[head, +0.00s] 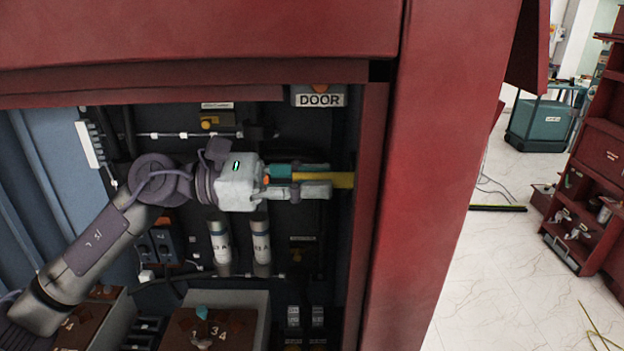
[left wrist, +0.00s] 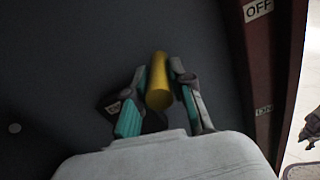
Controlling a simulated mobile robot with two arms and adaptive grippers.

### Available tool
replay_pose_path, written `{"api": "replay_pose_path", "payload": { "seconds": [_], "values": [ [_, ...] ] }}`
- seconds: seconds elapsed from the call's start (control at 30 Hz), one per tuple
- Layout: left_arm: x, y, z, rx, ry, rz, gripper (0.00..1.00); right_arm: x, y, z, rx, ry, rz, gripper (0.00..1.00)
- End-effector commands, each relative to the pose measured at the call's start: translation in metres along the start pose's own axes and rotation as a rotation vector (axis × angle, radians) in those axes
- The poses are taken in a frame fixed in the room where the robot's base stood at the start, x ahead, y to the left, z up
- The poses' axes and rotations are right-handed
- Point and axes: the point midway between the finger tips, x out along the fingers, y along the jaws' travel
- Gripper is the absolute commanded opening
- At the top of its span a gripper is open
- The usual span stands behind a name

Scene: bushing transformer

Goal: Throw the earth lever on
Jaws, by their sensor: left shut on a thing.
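The earth lever (head: 342,180) is a yellow bar inside the red cabinet, near the right side of its opening. In the left wrist view the lever (left wrist: 158,82) lies between the two fingers. My left gripper (head: 318,179) reaches in from the left and is shut on the lever, one finger above and one below. It also shows in the left wrist view (left wrist: 155,90). An OFF label (left wrist: 258,10) and a partly readable ON label (left wrist: 263,109) sit on the red frame to the right. The lever's pivot is hidden. My right gripper is out of view.
The red door post (head: 436,150) stands close to the right of the gripper. A DOOR label (head: 319,99) hangs above. Two white cylinders (head: 261,245) stand below the gripper, and boxes (head: 235,305) fill the cabinet bottom. Open floor (head: 490,280) lies outside at right.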

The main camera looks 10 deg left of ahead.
Motion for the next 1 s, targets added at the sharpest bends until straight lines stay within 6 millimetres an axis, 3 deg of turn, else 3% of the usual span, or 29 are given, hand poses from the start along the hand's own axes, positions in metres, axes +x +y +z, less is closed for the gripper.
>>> {"api": "replay_pose_path", "payload": {
  "seconds": [0.27,0.7,1.0],
  "values": [
    [0.000,-0.012,-0.017,0.097,-0.001,0.000,0.00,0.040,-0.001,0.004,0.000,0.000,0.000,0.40],
    [0.000,-0.039,-0.054,0.414,-0.001,-0.001,0.00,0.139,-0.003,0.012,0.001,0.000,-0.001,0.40],
    [0.000,-0.046,-0.069,0.566,0.000,-0.001,0.00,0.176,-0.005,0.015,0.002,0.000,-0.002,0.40]
  ]
}}
